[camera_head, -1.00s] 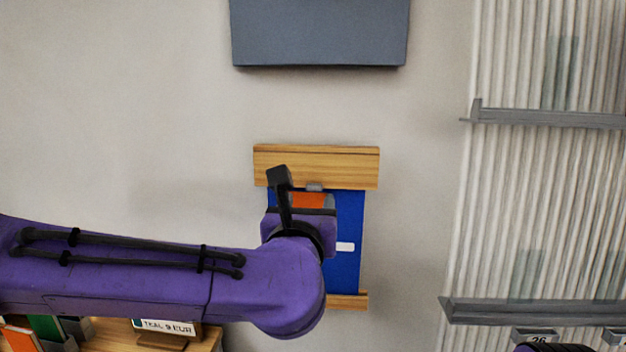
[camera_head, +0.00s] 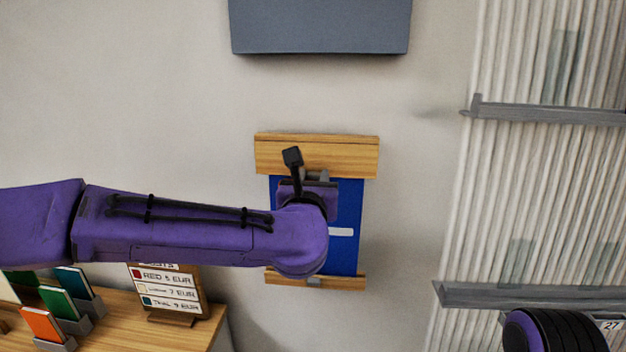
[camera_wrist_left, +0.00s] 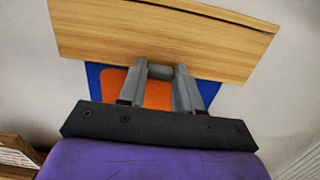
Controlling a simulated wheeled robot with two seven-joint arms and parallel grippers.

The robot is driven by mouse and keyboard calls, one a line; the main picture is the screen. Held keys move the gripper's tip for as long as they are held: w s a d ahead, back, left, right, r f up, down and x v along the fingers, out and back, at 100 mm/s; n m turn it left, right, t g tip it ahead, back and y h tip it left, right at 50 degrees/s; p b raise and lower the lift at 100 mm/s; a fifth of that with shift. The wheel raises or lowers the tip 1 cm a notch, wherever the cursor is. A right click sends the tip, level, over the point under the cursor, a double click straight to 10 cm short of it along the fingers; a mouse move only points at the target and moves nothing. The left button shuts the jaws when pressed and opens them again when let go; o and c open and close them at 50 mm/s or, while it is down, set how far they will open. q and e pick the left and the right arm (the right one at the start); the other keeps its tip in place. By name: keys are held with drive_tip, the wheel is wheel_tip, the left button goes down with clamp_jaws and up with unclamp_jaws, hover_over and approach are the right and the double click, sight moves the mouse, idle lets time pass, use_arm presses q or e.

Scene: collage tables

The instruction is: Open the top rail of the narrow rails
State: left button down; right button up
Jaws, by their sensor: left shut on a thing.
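The wooden top rail (camera_head: 345,155) is on the wall, above a blue poster (camera_head: 347,212) with a small white label. A narrower wooden bottom rail (camera_head: 345,283) runs along the poster's lower edge, with a small grey tab (camera_head: 314,282). My left gripper (camera_head: 317,175) is at the lower edge of the top rail. In the left wrist view its two grey fingers are shut on a grey tab (camera_wrist_left: 159,70) under the top rail (camera_wrist_left: 165,38). An orange patch (camera_wrist_left: 150,92) of the poster shows between the fingers. My left arm hides part of the poster. My right gripper is out of view.
A grey box-like panel (camera_head: 320,25) hangs above the top rail. Grey ledges (camera_head: 540,112) cross a ribbed wall at the right. At the lower left, a wooden table (camera_head: 115,325) holds coloured cards and a price sign (camera_head: 170,290). The wall around the rails is bare.

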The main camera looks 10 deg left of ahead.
sight(314, 174)
use_arm(q)
drive_tip(key=shift+s, duration=0.1)
drive_tip(key=shift+s+r+g+b, duration=0.35)
drive_tip(key=shift+r+g, duration=0.1)
drive_tip(key=shift+g, duration=0.55)
drive_tip(key=shift+s+r+g, duration=0.45)
drive_tip(key=shift+r+g, duration=0.25)
drive_tip(key=shift+g, duration=0.55)
drive_tip(key=shift+s+r+g, duration=0.4)
drive_tip(key=shift+r+g, duration=0.25)
drive_tip(key=shift+g, duration=0.6)
drive_tip(key=c, duration=0.8)
unclamp_jaws()
drive_tip(key=shift+o, duration=0.2)
